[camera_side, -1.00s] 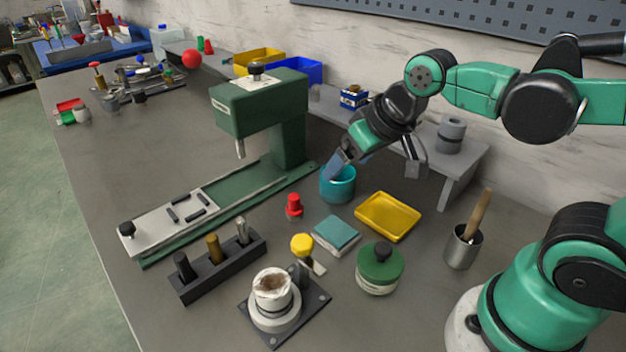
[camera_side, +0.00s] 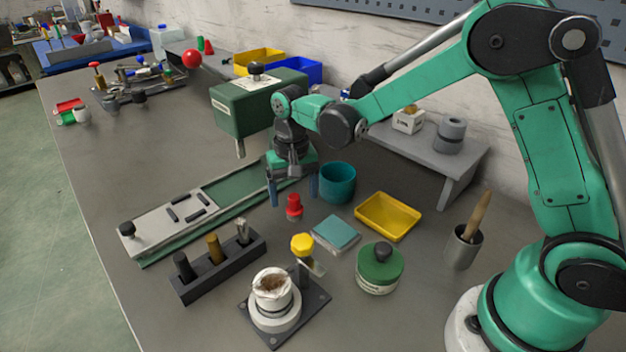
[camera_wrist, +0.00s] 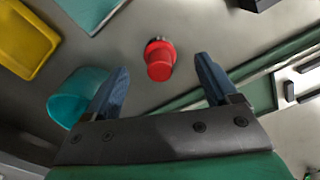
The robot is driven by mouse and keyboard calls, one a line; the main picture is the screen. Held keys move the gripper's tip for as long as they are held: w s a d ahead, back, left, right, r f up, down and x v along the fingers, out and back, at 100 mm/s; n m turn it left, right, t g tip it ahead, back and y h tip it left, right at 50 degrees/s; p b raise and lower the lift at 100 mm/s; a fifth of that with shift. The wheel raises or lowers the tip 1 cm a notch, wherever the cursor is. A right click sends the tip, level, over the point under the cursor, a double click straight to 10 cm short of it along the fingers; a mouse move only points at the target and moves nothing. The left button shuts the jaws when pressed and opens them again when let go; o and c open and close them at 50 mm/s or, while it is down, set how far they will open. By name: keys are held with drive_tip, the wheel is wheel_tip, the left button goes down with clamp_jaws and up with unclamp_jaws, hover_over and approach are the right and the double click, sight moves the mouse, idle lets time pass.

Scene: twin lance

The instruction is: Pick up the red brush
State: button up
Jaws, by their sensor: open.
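The red brush (camera_side: 293,207) stands upright on the bench, with a knobbed red top. In the wrist view the red brush (camera_wrist: 160,62) shows as a red cap with a wider collar. My gripper (camera_side: 293,196) points down at it, with one blue finger to each side in the side view. In the wrist view my gripper (camera_wrist: 162,68) is open and empty, and the brush appears in the gap between the fingertips. I cannot tell the exact height of the fingertips relative to it.
A teal cup (camera_side: 337,184) stands close to the right finger. A green press (camera_side: 235,115) with a long slide (camera_side: 165,222) is behind and left. A teal pad (camera_side: 336,234), yellow tray (camera_side: 388,217) and yellow-topped item (camera_side: 302,244) are nearby.

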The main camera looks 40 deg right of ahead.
sight(294, 196)
drive_tip(key=shift+f, duration=1.65)
clamp_jaws()
drive_tip(key=shift+r, duration=0.15)
wheel_tip(294, 196, up, 20)
